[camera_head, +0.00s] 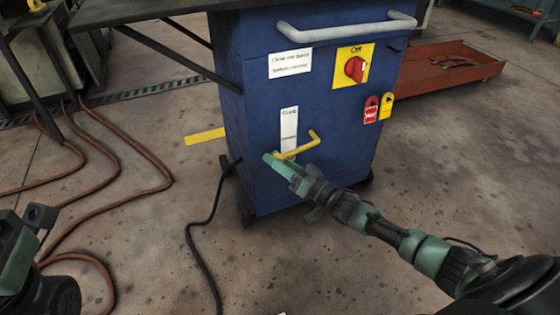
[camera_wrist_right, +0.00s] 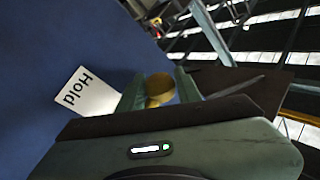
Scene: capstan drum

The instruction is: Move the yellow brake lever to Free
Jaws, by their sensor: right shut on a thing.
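The yellow brake lever (camera_head: 303,148) sticks out from the front of the blue cabinet, low beside a white label (camera_head: 289,122) whose words are too small to read. My right gripper (camera_head: 277,162) is shut on the lever near its lower left end. In the right wrist view, the yellow lever (camera_wrist_right: 159,88) shows between the two green fingers of the right gripper (camera_wrist_right: 158,84). A white label reading "Hold" (camera_wrist_right: 86,91) is beside them. My left gripper (camera_head: 36,222) is at the lower left, away from the cabinet; its jaws are unclear.
The blue cabinet (camera_head: 250,120) carries a grey handle (camera_head: 345,31), a red rotary switch (camera_head: 355,68) on yellow, and red (camera_head: 371,110) and yellow (camera_head: 386,106) tags. A red tray (camera_head: 450,75) lies behind right. Brown hoses (camera_head: 110,175) and a black cable (camera_head: 195,235) cross the floor.

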